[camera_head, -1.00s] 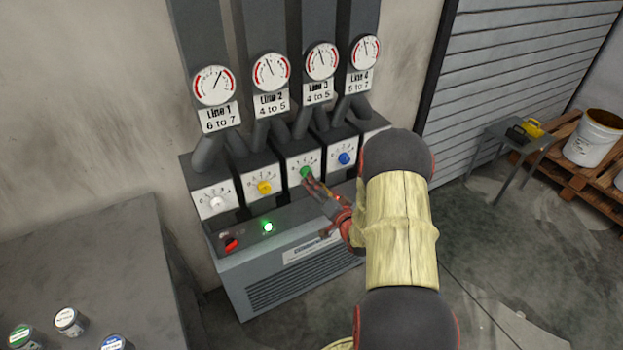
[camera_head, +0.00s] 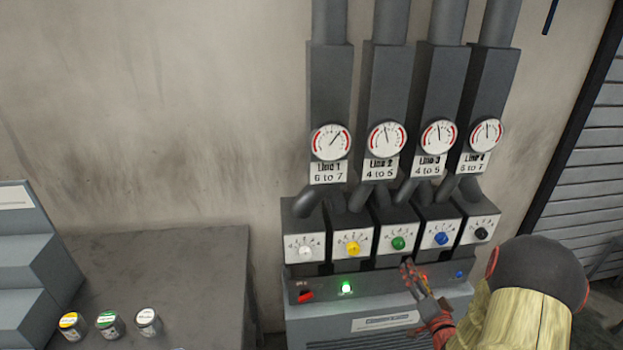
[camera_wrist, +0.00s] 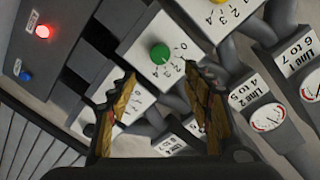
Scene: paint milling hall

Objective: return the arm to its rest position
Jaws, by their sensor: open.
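My gripper (camera_head: 413,277) is in front of the valve panel, just below the green knob (camera_head: 398,243). In the wrist view its two fingers (camera_wrist: 160,110) are spread with nothing between them, and the green knob (camera_wrist: 160,54) shows beyond the fingertips, apart from them. My arm reaches in from the lower right and is bent. A white knob (camera_head: 305,249), a yellow knob (camera_head: 353,248), a blue knob (camera_head: 441,238) and a black knob (camera_head: 481,234) sit in the same row.
Round gauges (camera_head: 331,141) with line labels stand above the knobs. The panel's lower ledge has a red switch (camera_head: 305,296) and a lit green lamp (camera_head: 346,287). A grey table (camera_head: 190,270) at left holds small paint jars (camera_head: 148,321). A shutter (camera_head: 585,180) is at right.

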